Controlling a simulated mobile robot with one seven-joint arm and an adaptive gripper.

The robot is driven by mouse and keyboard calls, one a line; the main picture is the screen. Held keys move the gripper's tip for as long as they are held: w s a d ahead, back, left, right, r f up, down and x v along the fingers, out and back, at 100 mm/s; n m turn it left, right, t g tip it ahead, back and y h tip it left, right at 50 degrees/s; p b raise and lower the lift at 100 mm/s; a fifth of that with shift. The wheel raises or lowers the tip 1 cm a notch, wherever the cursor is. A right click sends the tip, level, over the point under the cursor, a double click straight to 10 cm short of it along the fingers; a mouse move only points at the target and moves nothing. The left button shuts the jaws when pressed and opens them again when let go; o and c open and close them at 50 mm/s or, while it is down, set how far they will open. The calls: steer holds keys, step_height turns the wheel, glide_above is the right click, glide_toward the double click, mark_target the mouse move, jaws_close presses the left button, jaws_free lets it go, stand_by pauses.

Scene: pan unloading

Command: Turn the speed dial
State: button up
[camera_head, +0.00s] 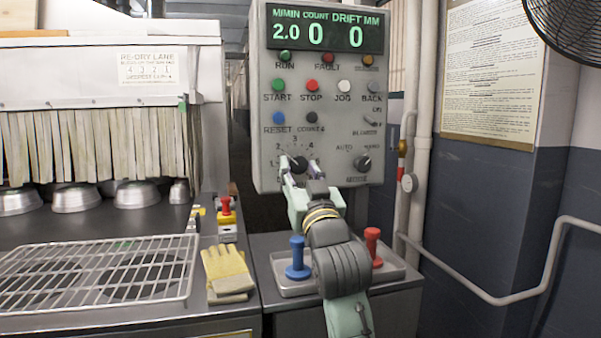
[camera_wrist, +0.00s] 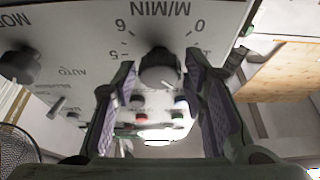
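The speed dial (camera_head: 299,163) is a black round knob on the grey control panel (camera_head: 262,120), ringed by a numbered scale. In the wrist view the dial (camera_wrist: 160,70) shows under the M/MIN label, with a pale pointer mark. My gripper (camera_head: 300,172) is at the panel's lower left, in front of the dial. In the wrist view my gripper (camera_wrist: 160,75) has its two fingers on either side of the dial, with visible gaps. It is open. Contact with the dial cannot be told. The display (camera_head: 325,30) reads 2.0 for M/MIN, with count 0 and drift 0.
A second black knob (camera_head: 362,163) sits to the right of the dial. Push buttons (camera_head: 311,86) are above. A tray (camera_head: 285,288) with blue (camera_head: 297,260) and red (camera_head: 372,245) handled tools lies below. Yellow gloves (camera_head: 227,270) and a wire rack (camera_head: 100,270) are left.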

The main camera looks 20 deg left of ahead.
steer(key=c, duration=0.7)
steer(key=shift+d+n+g+y, duration=0.1)
steer(key=shift+n+g+y, duration=0.2)
steer(key=shift+n, duration=0.3)
steer(key=n+g+y, duration=0.1)
steer(key=n, duration=0.2)
steer(key=shift+w+d+b, duration=0.15)
steer(key=shift+b, duration=0.25)
steer(key=n+g+y, duration=0.1)
steer(key=n, duration=0.2)
steer(key=n+g+b, duration=0.1)
steer(key=n, duration=0.2)
steer(key=shift+w+d+r+g+y, duration=0.1)
steer(key=shift+d+g+y, duration=0.05)
steer(key=shift+g+y, duration=0.25)
steer(key=n+g, duration=0.1)
steer(key=n, duration=0.1)
steer(key=n+g, duration=0.1)
steer(key=n, duration=0.2)
steer(key=n+g, duration=0.1)
steer(key=n, duration=0.1)
steer(key=shift+r, duration=0.25)
steer(key=shift+n, duration=0.5)
steer(key=o, duration=1.1)
